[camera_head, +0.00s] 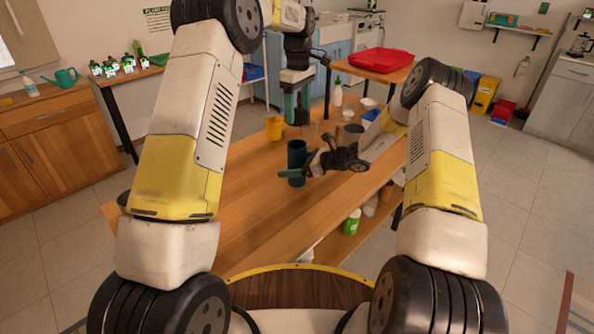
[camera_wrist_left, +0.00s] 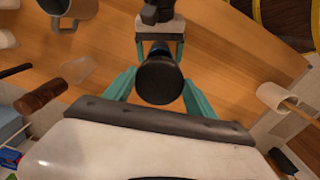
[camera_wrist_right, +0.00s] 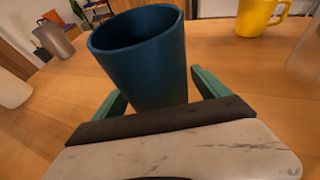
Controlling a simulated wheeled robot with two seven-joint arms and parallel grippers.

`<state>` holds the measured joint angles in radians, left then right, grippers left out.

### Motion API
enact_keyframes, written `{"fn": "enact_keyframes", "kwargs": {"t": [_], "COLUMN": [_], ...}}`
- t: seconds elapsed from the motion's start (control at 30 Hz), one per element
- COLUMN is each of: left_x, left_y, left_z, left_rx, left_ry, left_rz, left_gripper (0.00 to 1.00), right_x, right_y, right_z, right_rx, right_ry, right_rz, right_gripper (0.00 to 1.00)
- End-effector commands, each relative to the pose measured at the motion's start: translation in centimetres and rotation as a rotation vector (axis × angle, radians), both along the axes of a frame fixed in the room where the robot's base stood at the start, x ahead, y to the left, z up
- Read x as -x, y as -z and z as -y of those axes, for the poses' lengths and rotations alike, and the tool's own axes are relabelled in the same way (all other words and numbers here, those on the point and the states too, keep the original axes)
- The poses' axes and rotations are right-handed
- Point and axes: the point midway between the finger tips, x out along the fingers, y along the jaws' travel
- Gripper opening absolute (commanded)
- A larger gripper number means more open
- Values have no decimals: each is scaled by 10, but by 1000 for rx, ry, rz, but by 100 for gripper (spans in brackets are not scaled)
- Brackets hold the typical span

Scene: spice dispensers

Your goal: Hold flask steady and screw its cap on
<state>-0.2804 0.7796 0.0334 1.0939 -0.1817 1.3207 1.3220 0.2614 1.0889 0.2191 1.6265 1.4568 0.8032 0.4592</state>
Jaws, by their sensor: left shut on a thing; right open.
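The dark blue flask (camera_head: 296,155) stands upright on the wooden table. In the right wrist view the flask (camera_wrist_right: 145,60) has an open, uncapped top. My right gripper (camera_head: 298,173) is low at the flask, and its open green fingers (camera_wrist_right: 160,95) lie on either side of it. My left gripper (camera_head: 295,108) points down, higher up and beyond the flask. It is shut on the round black cap (camera_wrist_left: 159,80), which sits between its teal fingers in the left wrist view. There the cap hides most of the flask; the right gripper shows behind it.
A yellow mug (camera_head: 273,128) stands beyond the flask. A grey mug (camera_wrist_left: 70,8) and a brown cylinder (camera_wrist_left: 42,95) show in the left wrist view. A white bottle (camera_head: 337,93) and a red tray (camera_head: 373,60) are further back. The near left tabletop (camera_head: 225,210) is clear.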

Motion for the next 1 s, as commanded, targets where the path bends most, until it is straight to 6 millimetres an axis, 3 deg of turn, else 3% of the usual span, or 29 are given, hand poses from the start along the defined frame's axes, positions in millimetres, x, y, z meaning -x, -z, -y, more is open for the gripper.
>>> {"fn": "enact_keyframes", "kwargs": {"t": [0.4, 0.83, 1.0], "left_x": [0, 0, 0], "left_y": [0, 0, 3], "left_z": [0, 0, 0], "left_rx": [0, 0, -1], "left_ry": [0, 0, 0], "left_rz": [0, 0, -1], "left_gripper": [26, 26, 26], "right_x": [-2, -2, -2], "right_y": [3, 3, 3], "right_z": [-6, -5, -5], "right_rx": [0, 0, 0], "right_ry": [0, 0, 0], "right_rz": [-1, -1, -1], "right_gripper": [85, 0, 0]}}
